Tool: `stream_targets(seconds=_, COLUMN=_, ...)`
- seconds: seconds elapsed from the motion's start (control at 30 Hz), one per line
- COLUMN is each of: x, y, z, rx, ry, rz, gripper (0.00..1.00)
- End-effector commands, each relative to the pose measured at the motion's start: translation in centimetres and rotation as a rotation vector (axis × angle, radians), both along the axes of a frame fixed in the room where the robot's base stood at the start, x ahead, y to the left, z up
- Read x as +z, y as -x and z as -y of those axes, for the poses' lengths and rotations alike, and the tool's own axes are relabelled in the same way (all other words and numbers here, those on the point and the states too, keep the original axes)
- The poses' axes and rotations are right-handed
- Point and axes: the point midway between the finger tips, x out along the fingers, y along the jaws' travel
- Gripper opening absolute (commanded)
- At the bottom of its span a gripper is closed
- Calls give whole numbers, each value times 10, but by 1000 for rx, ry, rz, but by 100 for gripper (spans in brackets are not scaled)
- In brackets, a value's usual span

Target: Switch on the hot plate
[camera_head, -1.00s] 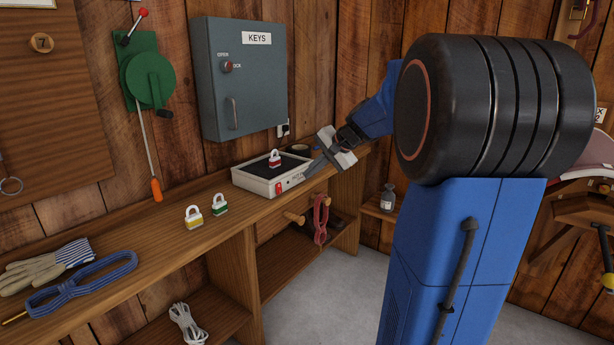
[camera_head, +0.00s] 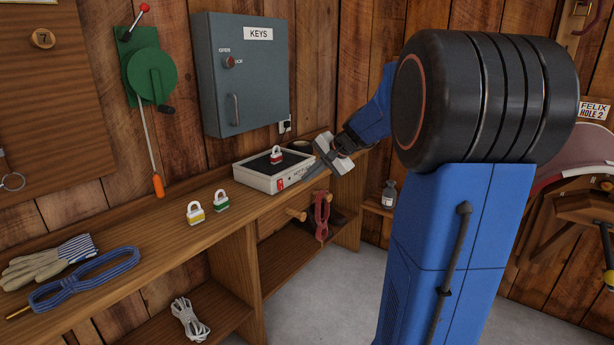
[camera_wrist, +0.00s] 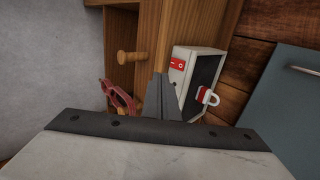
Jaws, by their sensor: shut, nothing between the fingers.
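The hot plate (camera_head: 262,185) is a white box with a dark top, standing on the wooden bench. Its red rocker switch (camera_head: 280,185) is on the front face; in the wrist view the switch (camera_wrist: 177,65) shows marks on it. A red padlock (camera_head: 276,155) sits on the dark top, and it also shows in the wrist view (camera_wrist: 207,96). My gripper (camera_head: 306,177) is shut and empty, close in front of the hot plate's front face, to the right of the switch. In the wrist view its fingertips (camera_wrist: 160,77) are beside the box and apart from the switch.
A yellow padlock (camera_head: 195,213) and a green padlock (camera_head: 221,200) stand left on the bench (camera_head: 120,245). A grey key cabinet (camera_head: 240,75) hangs above. Wooden pegs (camera_head: 296,214) stick out below the bench front, with a red looped item (camera_head: 321,215) hanging there. Gloves and blue rope lie at left.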

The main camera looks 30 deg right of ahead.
Motion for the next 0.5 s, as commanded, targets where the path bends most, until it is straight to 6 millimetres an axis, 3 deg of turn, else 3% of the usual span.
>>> stream_targets(seconds=0.4, x=-55, y=-47, z=-18, rx=1, ry=-3, rz=-3, gripper=0)
stream_targets(seconds=0.5, x=-58, y=-61, z=-23, rx=1, ry=-1, rz=0, gripper=0)
